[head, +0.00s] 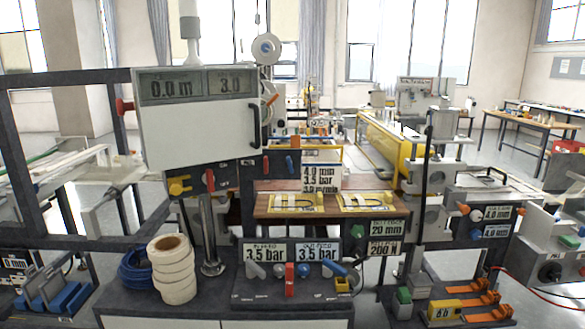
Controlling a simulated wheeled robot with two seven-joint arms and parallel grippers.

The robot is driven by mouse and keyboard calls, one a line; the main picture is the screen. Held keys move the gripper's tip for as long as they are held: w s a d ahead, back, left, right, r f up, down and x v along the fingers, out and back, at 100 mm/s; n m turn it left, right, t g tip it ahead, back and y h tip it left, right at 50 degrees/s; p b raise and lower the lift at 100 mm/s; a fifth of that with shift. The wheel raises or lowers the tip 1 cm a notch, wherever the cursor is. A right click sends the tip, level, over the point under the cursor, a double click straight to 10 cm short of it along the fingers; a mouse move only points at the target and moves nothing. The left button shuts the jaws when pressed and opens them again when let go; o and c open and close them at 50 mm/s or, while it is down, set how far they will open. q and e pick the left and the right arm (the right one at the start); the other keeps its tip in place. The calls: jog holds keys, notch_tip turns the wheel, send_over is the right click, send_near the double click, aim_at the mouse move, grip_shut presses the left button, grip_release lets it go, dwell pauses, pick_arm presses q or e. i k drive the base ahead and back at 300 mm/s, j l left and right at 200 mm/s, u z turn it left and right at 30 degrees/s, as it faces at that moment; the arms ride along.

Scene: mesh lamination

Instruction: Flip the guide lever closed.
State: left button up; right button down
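Several levers show in the head view, and I cannot tell which is the guide lever. A blue lever (334,267) and a red lever (290,280) are on the front control panel (262,290). A red handle (209,179) and a yellow handle (179,186) sit below the white display cabinet (195,132). A small orange lever (271,98) is at the cabinet's upper right. An orange lever (463,209) is on the right-hand unit. Whether each is open or closed is not clear. Neither of my grippers is in view.
A stack of white rolls (173,268) and a blue coil (137,270) stand at the front left. A wooden board (328,210) with yellow plates lies in the middle. A dark vertical post (426,175) rises at the right. Orange clamps (482,298) lie at the front right.

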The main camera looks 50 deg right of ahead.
aim_at(289, 160)
jog(key=z, duration=1.4)
